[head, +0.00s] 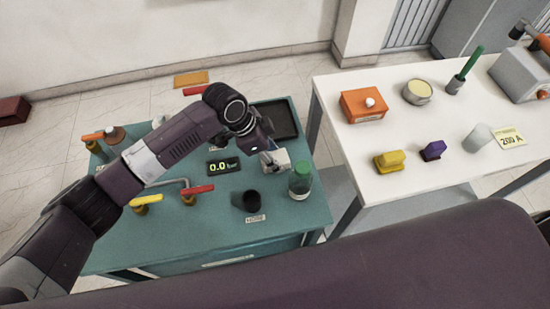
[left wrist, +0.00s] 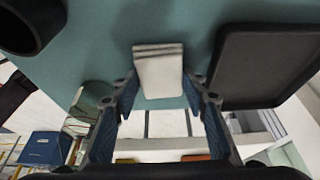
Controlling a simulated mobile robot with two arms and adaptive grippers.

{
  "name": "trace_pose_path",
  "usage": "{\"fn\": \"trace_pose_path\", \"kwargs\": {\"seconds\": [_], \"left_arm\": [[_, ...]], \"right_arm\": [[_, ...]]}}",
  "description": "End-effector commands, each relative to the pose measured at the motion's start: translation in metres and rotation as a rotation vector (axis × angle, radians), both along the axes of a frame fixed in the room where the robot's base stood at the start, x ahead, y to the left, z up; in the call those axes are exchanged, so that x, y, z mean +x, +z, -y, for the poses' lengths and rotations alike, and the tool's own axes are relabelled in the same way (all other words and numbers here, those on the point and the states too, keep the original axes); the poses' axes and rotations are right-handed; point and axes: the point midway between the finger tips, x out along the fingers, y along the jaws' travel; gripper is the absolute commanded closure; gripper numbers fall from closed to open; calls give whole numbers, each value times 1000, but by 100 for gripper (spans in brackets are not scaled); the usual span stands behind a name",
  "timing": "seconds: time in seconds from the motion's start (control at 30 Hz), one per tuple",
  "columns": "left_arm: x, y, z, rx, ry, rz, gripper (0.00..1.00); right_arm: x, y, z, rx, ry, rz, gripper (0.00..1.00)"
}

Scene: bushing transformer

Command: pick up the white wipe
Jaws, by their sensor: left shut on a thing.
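The white wipe (left wrist: 159,68) is a small folded block, between the fingers of my left gripper (left wrist: 160,92) in the left wrist view. In the head view the wipe (head: 278,160) shows on the teal bench (head: 225,228), partly hidden by the gripper. My left gripper (head: 268,148) comes down over it from above and is shut on it. I cannot tell whether the wipe is clear of the bench top. My right gripper is not in view.
A green-capped bottle (head: 300,180) stands close to the right of the wipe, and a black cup (head: 247,200) stands in front. A black tray (head: 275,119) lies behind. Red-handled (head: 198,190) and yellow-handled (head: 145,201) valves stand left. A white table (head: 440,170) is at right.

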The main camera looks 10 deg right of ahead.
Motion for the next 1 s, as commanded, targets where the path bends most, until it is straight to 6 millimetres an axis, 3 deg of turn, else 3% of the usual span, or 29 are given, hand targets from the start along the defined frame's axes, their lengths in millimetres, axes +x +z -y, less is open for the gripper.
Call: {"fn": "trace_pose_path", "kwargs": {"seconds": [0.17,0.37,0.57,0.8,1.0], "left_arm": [[1,3,0,-1,-1,1,76],[1,23,1,-2,-1,3,76],[2,71,1,-4,-2,6,76],[1,140,1,-2,-2,6,76],[1,180,1,-1,0,2,76]], "right_arm": [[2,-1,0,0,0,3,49],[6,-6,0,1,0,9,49],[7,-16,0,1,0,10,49],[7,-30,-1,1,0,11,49],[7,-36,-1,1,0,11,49]]}}
